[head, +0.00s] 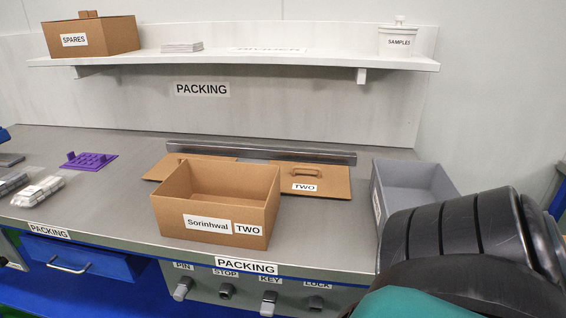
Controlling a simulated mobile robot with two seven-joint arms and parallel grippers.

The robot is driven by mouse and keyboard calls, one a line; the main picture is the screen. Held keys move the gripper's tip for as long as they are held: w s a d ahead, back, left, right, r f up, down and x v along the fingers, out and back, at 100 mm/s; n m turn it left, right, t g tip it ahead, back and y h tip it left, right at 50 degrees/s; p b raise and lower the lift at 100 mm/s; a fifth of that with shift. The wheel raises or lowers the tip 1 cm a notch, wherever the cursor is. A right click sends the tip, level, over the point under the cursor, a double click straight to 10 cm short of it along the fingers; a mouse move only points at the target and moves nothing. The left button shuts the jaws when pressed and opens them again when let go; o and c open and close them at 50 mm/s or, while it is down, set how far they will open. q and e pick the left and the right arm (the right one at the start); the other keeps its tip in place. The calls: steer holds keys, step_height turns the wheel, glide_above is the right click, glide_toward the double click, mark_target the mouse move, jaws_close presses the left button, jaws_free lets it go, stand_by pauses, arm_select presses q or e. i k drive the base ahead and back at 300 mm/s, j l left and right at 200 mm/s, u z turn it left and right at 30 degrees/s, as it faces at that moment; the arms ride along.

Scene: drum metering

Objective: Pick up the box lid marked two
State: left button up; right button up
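The lid marked TWO (330,186) is a flat brown cardboard panel with a raised handle and a white label. It lies on the packing bench behind and to the right of an open brown box (212,238). That box carries the labels "Sorinhwal" and "TWO", and its inside looks empty where I can see it. The box's rim hides part of the lid's left side. A second flat brown lid (158,172) lies behind the box on the left, mostly hidden by it. Neither of my grippers shows in the head view.
A grey open bin (425,178) stands right of the lid, partly behind my dark arm. A low metal rail (330,157) runs behind the lids. A shelf (220,58) hangs above.

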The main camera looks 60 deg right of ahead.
mark_target(316, 179)
steer(key=z, duration=2)
